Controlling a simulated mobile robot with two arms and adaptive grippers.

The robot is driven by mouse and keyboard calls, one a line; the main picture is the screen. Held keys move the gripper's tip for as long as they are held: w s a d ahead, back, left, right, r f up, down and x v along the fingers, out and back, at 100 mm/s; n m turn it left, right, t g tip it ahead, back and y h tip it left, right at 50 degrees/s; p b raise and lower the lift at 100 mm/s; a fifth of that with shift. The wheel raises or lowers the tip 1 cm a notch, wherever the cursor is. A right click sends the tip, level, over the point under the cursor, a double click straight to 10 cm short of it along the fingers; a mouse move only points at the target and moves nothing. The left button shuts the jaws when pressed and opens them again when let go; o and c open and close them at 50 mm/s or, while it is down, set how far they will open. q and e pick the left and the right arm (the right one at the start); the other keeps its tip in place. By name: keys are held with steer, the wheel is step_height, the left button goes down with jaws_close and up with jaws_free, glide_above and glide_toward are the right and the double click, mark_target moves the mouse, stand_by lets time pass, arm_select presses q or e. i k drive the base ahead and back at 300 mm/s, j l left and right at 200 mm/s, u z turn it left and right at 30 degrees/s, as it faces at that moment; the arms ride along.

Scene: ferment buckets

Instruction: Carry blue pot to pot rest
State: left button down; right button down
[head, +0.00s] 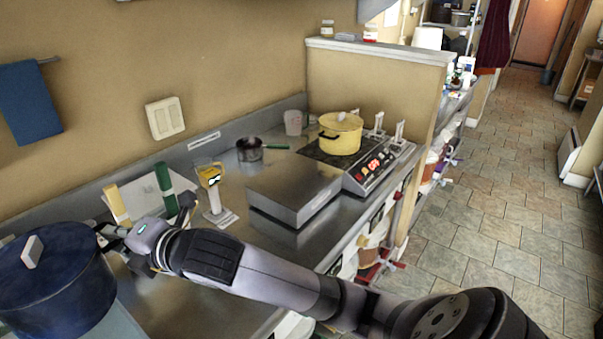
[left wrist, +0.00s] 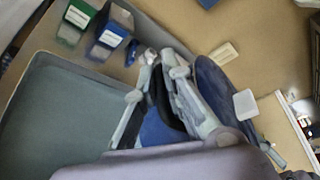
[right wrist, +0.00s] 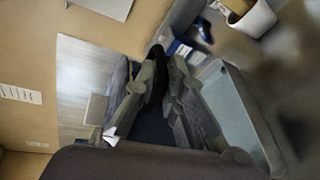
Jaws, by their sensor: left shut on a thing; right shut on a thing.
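The blue pot (head: 55,285), dark blue with a lid and a pale knob, is at the lower left of the head view, partly cut off. My right gripper (head: 128,240) is at its right side, shut on its handle. The right wrist view shows those fingers (right wrist: 166,72) around a dark handle, with the pot's blue side (right wrist: 152,130) between them. My left gripper (left wrist: 161,72) is outside the head view. In the left wrist view it is shut on a dark handle beside the pot's blue lid (left wrist: 222,88). I cannot tell which surface is the pot rest.
A yellow pot (head: 341,137) stands on the hob (head: 372,165), beside a low steel block (head: 293,188). A small saucepan (head: 250,149), a yellow-topped device (head: 213,190) and green and yellow upright items (head: 166,190) stand along the counter. A flat grey-blue surface (left wrist: 70,110) lies beside the pot.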

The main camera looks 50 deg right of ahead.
mark_target(293, 178)
steer(key=i+l, duration=0.1)
steer(key=l, duration=1.25)
steer(key=i+l, duration=0.15)
steer(key=l, duration=1.15)
steer(key=i+l, duration=0.15)
steer(key=l, duration=0.5)
